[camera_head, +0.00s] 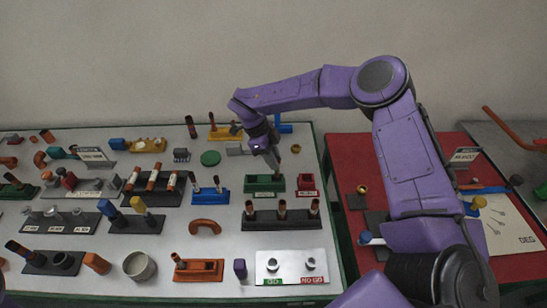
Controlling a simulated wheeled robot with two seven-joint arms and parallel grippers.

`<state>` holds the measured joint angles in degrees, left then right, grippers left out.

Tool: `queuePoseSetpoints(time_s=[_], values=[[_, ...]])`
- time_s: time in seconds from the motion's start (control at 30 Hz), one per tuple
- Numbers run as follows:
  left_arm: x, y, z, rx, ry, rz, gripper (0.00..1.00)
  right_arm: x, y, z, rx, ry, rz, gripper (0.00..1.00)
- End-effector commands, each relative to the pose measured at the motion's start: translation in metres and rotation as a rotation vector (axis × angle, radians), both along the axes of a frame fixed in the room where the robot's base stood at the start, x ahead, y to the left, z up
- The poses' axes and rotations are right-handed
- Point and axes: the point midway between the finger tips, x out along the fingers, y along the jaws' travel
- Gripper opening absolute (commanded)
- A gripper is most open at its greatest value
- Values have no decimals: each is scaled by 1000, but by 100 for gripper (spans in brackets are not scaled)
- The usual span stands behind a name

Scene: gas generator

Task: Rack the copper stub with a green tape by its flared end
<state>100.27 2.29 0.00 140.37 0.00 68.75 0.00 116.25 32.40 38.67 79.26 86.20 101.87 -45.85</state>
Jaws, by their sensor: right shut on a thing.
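My right gripper (273,167) points down near the back right of the grey table, just above a green block (262,184) with a light label. It is shut on a small piece that is mostly hidden by the fingers. I cannot make out its tape or its flared end. A black rack (268,221) in front of the green block holds copper stubs upright, one of them at its middle (282,209). Another black rack (140,199) to the left holds banded copper stubs (152,178). My left gripper is not in view.
A red block (306,188) stands close to the right of the green one. A blue holder (207,196) with stubs is to the left, and a white GO/NO-GO plate (292,257) is in front. A red table (345,149) lies right. The grey table is crowded.

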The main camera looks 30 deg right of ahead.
Motion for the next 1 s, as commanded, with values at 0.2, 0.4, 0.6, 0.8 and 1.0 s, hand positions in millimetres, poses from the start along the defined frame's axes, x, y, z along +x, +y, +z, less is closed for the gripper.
queuePoseSetpoints(time_s=[0.2, 0.4, 0.6, 0.8, 1.0], values=[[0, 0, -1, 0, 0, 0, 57, 0, 0, -1, 0, 0, 0, 0], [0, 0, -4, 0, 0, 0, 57, 0, 0, -6, 0, 0, 0, 0], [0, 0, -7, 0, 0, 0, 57, 0, 0, -12, 0, 0, 0, 0], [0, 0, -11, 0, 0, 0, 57, 0, 0, -18, 0, 0, 0, 0], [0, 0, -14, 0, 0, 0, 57, 0, 0, -24, 0, 0, 0, 0]])
